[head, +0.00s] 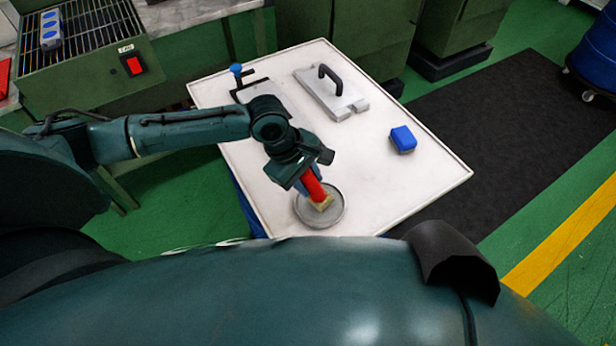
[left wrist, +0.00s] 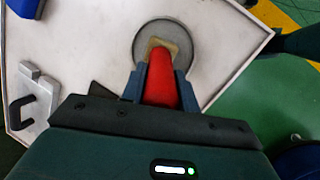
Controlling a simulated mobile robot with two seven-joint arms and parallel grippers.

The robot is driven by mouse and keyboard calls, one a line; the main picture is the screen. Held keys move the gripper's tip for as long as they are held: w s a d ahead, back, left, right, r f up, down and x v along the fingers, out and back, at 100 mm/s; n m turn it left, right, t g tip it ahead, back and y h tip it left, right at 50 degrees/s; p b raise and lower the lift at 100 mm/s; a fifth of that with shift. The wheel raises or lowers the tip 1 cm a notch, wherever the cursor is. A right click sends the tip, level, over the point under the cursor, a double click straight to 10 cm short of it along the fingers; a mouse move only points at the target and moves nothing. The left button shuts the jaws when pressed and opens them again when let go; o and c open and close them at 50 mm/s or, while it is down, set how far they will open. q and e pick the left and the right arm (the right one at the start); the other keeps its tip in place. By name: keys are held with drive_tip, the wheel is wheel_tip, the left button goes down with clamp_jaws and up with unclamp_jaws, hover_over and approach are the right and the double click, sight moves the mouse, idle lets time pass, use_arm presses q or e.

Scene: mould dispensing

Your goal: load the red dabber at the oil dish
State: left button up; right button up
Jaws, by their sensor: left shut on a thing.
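The red dabber (head: 314,186) has a red handle and a tan pad at its lower end. My left gripper (head: 305,184) is shut on the red handle, above the white table. The oil dish (head: 335,213) is a round grey shallow dish near the table's front edge. The dabber's pad is over or in the dish; I cannot tell whether it touches the bottom. In the left wrist view the red handle (left wrist: 161,80) is between the two fingers, and the pad overlaps the dish (left wrist: 187,33). My right gripper is not in view.
On the white table (head: 375,190) are a blue block (head: 402,139), a grey plate with a black handle (head: 331,95) and a small blue-topped stand (head: 237,72). A green grated unit (head: 90,80) stands at the back left.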

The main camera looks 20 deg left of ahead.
use_arm(q)
drive_tip(key=shift+p, duration=0.35)
idle(0.8)
drive_tip(key=shift+s+f, duration=0.1)
idle(0.4)
wheel_tip(320, 180, up, 3)
drive_tip(key=p, duration=0.3)
drive_tip(key=shift+p, duration=0.35)
drive_tip(key=shift+r, duration=2.1)
